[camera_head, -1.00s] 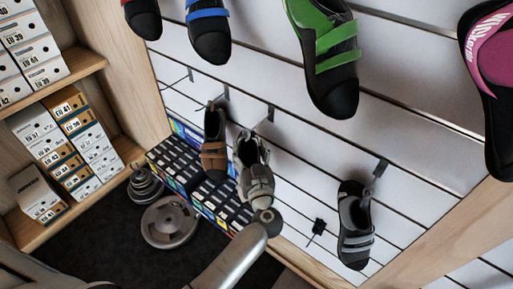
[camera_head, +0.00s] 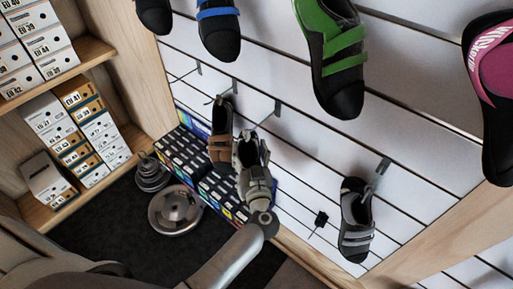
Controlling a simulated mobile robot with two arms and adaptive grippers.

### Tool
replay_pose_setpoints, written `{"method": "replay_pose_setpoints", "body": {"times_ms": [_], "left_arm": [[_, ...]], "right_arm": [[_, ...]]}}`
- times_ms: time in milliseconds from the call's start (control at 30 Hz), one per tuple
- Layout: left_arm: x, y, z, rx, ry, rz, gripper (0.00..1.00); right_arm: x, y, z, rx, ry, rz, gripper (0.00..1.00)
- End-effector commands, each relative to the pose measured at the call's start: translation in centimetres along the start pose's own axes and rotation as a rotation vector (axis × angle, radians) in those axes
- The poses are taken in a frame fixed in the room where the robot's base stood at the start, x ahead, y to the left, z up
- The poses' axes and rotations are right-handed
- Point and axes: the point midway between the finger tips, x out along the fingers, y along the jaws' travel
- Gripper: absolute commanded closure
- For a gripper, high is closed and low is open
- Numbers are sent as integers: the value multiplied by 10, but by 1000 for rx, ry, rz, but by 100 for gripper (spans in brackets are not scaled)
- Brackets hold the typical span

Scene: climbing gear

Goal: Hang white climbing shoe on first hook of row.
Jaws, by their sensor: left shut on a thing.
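The arm of my left gripper (camera_head: 257,178) comes up from the bottom and ends low in front of the slatted wall. The gripper is shut on the white climbing shoe (camera_head: 250,149), which looks pale grey here and is partly covered by the fingers. The shoe is below and left of a hook (camera_head: 277,107) in the row; I cannot tell whether its loop touches that hook. More hooks are to the left (camera_head: 235,85) and right (camera_head: 383,166). My right gripper is not in view.
A brown shoe (camera_head: 221,140) hangs close left of the held shoe. A grey and black shoe (camera_head: 357,220) hangs at the right. A green and black shoe (camera_head: 333,60) hangs above. Small boxes (camera_head: 185,150) and round metal weights (camera_head: 174,211) are low on the left.

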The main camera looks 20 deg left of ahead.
Motion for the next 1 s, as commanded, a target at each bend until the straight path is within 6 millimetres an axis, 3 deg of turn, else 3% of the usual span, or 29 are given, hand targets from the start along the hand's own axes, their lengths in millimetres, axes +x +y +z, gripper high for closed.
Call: {"method": "replay_pose_setpoints", "body": {"times_ms": [533, 1000], "left_arm": [[-6, -7, -1, 1, 1, 0, 70], [-41, -49, -7, 3, -1, 0, 70]], "right_arm": [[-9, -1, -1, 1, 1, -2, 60], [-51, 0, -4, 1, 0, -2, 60]]}}
